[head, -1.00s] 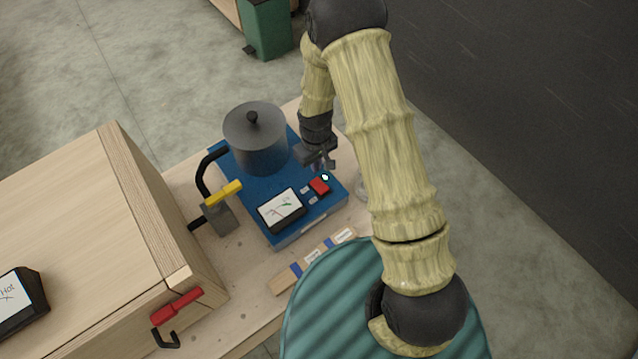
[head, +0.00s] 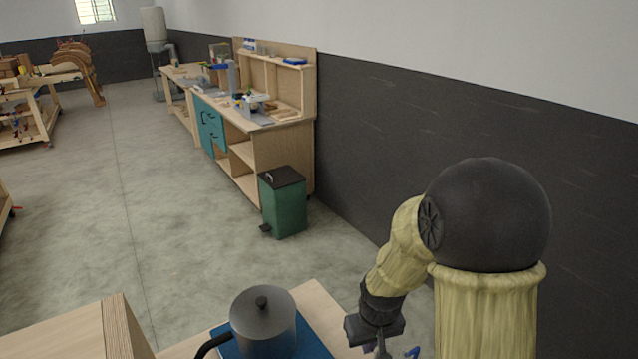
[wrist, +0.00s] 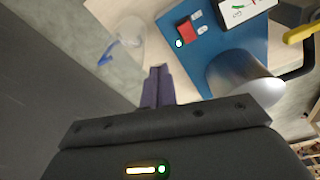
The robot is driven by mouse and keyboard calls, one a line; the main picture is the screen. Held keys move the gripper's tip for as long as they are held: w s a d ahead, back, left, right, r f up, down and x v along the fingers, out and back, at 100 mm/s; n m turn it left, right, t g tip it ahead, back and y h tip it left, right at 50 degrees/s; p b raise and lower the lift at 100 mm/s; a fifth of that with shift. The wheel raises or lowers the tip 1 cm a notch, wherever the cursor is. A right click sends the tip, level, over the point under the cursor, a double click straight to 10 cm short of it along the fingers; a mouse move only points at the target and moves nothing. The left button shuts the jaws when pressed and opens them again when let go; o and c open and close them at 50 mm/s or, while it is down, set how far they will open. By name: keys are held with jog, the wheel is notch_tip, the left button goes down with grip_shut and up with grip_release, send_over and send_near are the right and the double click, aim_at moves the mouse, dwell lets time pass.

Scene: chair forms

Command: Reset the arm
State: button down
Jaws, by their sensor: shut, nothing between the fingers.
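My gripper (head: 380,350) is low in the head view, to the right of a grey lidded pot (head: 263,325); its tips are cut off by the frame edge. In the wrist view the two dark fingers of my gripper (wrist: 157,75) are together, with nothing between them. They point toward the wooden table top (wrist: 180,68), beside a blue unit (wrist: 225,55) with a red switch (wrist: 186,31) and a meter (wrist: 240,8). The pot, as a shiny cylinder (wrist: 240,75), stands on this unit to the right of the fingers.
A clear cup-like object (wrist: 130,30) with a blue part lies left of the unit. A black handle and a yellow bar (wrist: 300,33) are at the right. In the head view, a green bin (head: 284,205) and a workbench (head: 255,130) stand beyond open floor; a dark wall runs along the right.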

jog(key=s+d+r+m+t+b, duration=0.1)
jog(key=s+d+r+m, duration=0.1)
jog(key=s+d+r, duration=0.2)
jog(key=s+r, duration=0.1)
jog(key=s, duration=0.2)
jog(key=shift+s+d+m, duration=0.35)
jog(key=shift+m, duration=0.05)
jog(key=shift+r, duration=0.1)
dwell(0.6)
